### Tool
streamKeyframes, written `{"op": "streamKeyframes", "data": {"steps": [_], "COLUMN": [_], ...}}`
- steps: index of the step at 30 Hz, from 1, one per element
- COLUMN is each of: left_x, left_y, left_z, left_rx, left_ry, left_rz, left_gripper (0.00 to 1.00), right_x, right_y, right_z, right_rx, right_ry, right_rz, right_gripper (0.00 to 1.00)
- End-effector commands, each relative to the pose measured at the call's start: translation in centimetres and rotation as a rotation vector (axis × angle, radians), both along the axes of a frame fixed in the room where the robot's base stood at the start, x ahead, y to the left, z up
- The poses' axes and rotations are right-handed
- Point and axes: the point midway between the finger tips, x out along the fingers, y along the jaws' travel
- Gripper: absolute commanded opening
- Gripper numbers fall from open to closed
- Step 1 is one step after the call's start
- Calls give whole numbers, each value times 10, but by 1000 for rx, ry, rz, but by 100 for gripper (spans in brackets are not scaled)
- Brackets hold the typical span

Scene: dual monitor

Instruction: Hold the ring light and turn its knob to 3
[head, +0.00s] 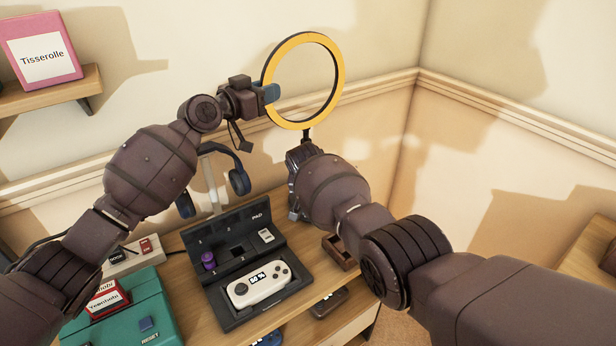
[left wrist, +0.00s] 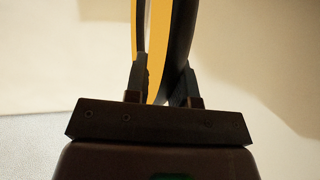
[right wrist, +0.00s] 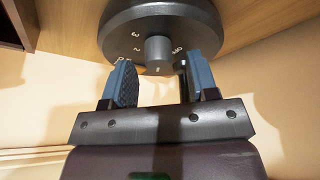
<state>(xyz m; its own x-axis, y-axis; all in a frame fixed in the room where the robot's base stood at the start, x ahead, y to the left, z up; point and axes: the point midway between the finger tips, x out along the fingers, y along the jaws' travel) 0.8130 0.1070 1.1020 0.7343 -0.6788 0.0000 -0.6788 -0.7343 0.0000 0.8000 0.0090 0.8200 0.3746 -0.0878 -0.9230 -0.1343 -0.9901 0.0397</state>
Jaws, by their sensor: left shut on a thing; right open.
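The ring light (head: 338,82) is a yellow ring with a black edge on a dark stem, upright in front of the wall in the head view. My left gripper (head: 270,93) is shut on the left side of its ring; the yellow rim (left wrist: 158,50) runs between the fingers in the left wrist view. In the right wrist view, the light's dark round base (right wrist: 160,22) carries a grey knob (right wrist: 159,52) and white marks including 2, 3 and OFF. My right gripper (right wrist: 155,82) is open, its fingers on either side of the knob. In the head view my right arm hides the base.
A black case (head: 213,292) with a white game controller (head: 258,286) lies open on the desk. Headphones (head: 238,180) hang on a stand behind it. A teal console (head: 130,318) is at the left front. A small brown box (head: 338,250) lies beside my right arm.

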Motion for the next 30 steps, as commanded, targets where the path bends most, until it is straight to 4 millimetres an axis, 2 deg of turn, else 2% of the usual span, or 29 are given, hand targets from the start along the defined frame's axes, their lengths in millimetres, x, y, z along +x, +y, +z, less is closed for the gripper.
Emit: {"op": "streamKeyframes", "data": {"steps": [10, 30], "left_x": [0, 0], "left_y": [0, 0], "left_z": [0, 0], "left_rx": [0, 0], "left_ry": [0, 0], "left_rz": [0, 0], "left_gripper": [0, 0], "right_x": [-10, -39], "right_y": [1, 7], "right_z": [22, 93], "right_rx": [1, 1], "right_ry": [-1, -1], "right_rz": [-1, -3], "right_gripper": [54, 54]}}
